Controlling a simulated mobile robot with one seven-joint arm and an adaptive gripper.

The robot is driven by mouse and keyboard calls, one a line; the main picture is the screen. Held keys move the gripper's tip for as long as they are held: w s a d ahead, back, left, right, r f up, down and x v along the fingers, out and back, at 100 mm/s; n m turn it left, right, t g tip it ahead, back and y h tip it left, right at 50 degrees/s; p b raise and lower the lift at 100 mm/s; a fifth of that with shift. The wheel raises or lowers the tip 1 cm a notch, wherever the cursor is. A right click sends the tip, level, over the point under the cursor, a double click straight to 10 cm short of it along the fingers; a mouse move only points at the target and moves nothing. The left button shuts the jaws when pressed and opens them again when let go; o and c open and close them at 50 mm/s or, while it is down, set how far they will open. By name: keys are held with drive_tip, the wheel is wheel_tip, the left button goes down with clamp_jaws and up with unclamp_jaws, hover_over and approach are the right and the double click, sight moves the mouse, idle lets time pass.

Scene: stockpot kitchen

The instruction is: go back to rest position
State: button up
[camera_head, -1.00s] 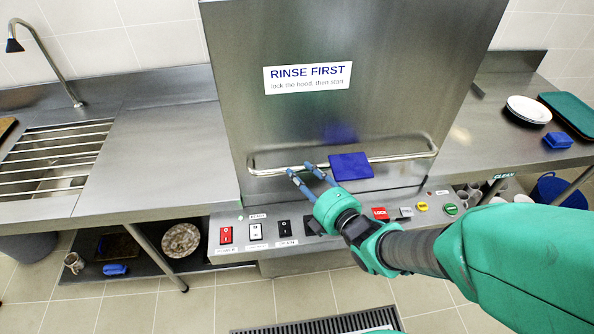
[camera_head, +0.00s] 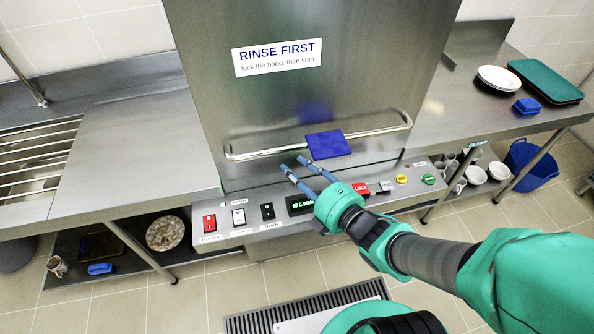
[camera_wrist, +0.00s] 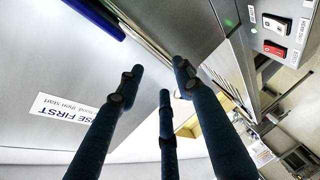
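My gripper (camera_head: 294,164) has blue fingers spread apart with nothing between them. In the head view its fingertips appear just below the handle bar (camera_head: 262,155) of the steel hood, left of a blue pad (camera_head: 328,145). I cannot tell whether they touch the bar. My teal and grey arm reaches in from the lower right. In the wrist view several dark fingers (camera_wrist: 160,80) stand apart, with the hood's sign (camera_wrist: 68,114) at the left.
The hood (camera_head: 300,25) stands closed above a control panel (camera_head: 270,232) with switches and buttons. Counters flank it. A white plate stack (camera_head: 499,78), green tray (camera_head: 545,80) and blue block (camera_head: 527,105) sit on the right. A blue bucket (camera_head: 530,165) stands below. A floor grate (camera_head: 250,323) lies in front.

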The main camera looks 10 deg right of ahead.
idle(0.3)
drive_tip(key=d+r+m+g+h+p, duration=0.4)
drive_tip(key=d+r+m+h+p, duration=0.5)
drive_tip(key=r, duration=0.8)
drive_tip(key=s+r+m+g+y+p, duration=0.2)
drive_tip(key=s+r+m+g+p, duration=0.3)
drive_tip(key=s+r+m, duration=0.7)
drive_tip(key=shift+s+a+r+m+y+p, duration=0.3)
drive_tip(key=shift+s+a+r+y+p, duration=0.1)
drive_tip(key=shift+s+r+p, duration=0.7)
drive_tip(key=shift+f, duration=0.15)
